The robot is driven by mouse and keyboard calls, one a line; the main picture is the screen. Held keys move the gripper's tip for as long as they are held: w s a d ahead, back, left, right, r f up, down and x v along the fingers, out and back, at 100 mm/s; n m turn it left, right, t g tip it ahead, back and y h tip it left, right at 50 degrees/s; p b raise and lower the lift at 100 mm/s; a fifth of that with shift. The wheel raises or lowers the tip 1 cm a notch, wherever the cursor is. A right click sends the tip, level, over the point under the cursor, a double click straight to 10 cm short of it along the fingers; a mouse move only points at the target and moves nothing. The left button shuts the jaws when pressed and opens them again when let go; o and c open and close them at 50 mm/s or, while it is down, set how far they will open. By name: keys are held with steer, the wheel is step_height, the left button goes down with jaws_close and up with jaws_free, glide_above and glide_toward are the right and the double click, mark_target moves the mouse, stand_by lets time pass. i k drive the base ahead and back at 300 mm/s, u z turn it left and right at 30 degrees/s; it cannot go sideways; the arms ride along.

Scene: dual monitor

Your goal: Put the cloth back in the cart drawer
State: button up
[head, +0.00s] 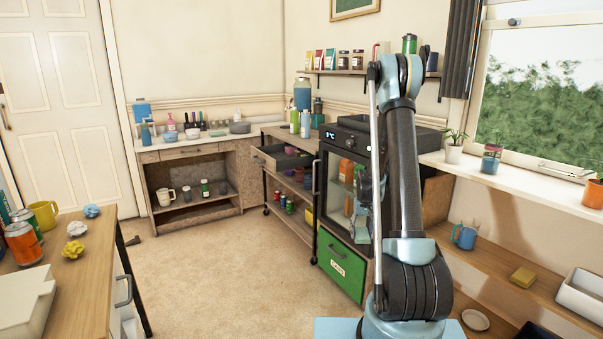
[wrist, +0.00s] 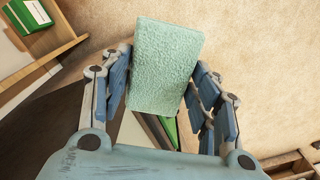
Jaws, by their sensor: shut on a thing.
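A mint-green textured cloth (wrist: 167,65), flat and rectangular, is held between the fingers of my gripper (wrist: 165,90) in the wrist view. Both fingers are closed in on its sides. In the head view my gripper (head: 366,195) hangs low in front of the fridge, partly hidden by my arm; I cannot make out the cloth there. The cart (head: 288,206) stands left of the fridge. Its top drawer (head: 267,160) is pulled out, with dark and purple items inside. My gripper is to the right of the drawer, apart from it.
The small fridge (head: 340,180) with a glass door stands beside the cart, above a green drawer (head: 342,267). A wooden counter (head: 190,150) is at the back. A table (head: 85,260) with cans and crumpled balls is at the left. The middle floor is clear.

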mark_target(286, 155)
steer(key=u, duration=0.7)
steer(key=i, duration=1.1)
steer(key=z, duration=0.15)
